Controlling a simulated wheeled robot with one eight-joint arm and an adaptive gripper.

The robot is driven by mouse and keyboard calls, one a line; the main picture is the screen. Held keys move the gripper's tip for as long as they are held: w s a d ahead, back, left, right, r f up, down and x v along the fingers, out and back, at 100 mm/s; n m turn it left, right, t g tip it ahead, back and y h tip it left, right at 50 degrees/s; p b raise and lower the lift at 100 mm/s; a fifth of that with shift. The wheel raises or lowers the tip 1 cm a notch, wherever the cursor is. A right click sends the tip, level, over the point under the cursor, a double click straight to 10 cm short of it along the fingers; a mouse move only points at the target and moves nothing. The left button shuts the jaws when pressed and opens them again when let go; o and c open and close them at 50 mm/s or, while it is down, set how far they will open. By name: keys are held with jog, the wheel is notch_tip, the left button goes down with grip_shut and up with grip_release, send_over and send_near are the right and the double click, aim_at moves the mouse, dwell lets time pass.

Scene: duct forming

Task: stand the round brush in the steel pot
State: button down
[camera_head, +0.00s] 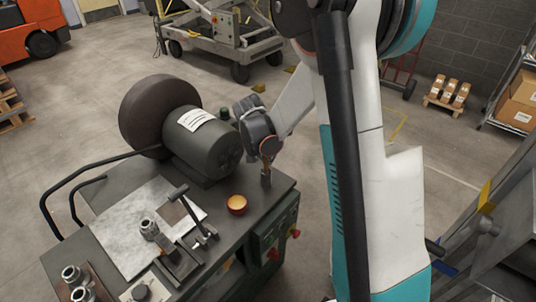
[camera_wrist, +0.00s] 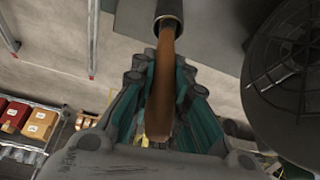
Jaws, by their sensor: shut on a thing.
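The round brush (camera_head: 266,159) shows as a short brown handle under my gripper (camera_head: 262,146) at the bench's far right corner. In the wrist view its wooden handle (camera_wrist: 162,85) runs between the fingers of my gripper (camera_wrist: 160,105), which is shut on it. The handle is roughly upright in the head view. Its lower end meets a small dark grey cylinder (camera_head: 266,179). I cannot tell whether this is the steel pot or part of the brush. The bristles are not visible.
An orange round dish (camera_head: 237,204) sits on the bench (camera_head: 222,232) to the left of the brush. A large green motor (camera_head: 203,143) with a brown wheel (camera_head: 150,112) stands close by on the left.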

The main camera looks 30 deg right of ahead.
jog(key=shift+f+b, duration=1.3)
jog(key=shift+f, duration=0.2)
dwell(0.3)
jog(key=c, duration=1.5)
grip_release()
jog(key=v, duration=1.2)
